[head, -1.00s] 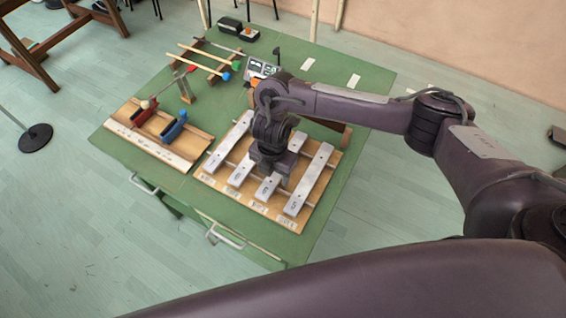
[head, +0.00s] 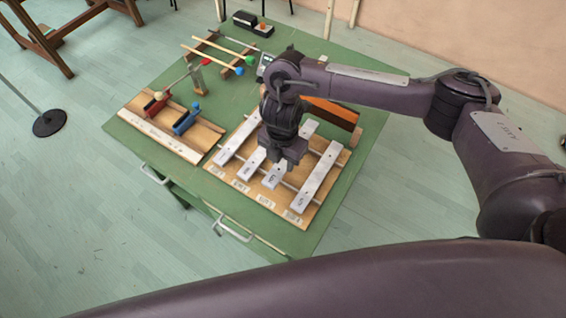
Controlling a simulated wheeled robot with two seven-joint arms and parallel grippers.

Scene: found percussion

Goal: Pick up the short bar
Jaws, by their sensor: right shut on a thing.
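Several pale metal bars lie side by side across a wooden board on the green table. My right gripper (head: 284,156) points down over the third bar from the left (head: 272,179) and is shut on it around its middle. I take this for the short bar, though its length is hard to compare with the others. Its near end looks slightly raised above the line of the neighbouring bars. The fingertips and the middle of the bar are partly hidden by the gripper. The second bar (head: 246,171) lies just left of it, the rightmost bar (head: 316,177) to its right. My left gripper is out of view.
The wooden board (head: 262,198) carries thin rails. Left of it is a board with a red block (head: 157,105) and a blue block (head: 186,119). Mallets (head: 212,55) lie on a rack behind. A brown block (head: 331,112) stands behind the bars. The green table (head: 345,60) has bare room at the back right.

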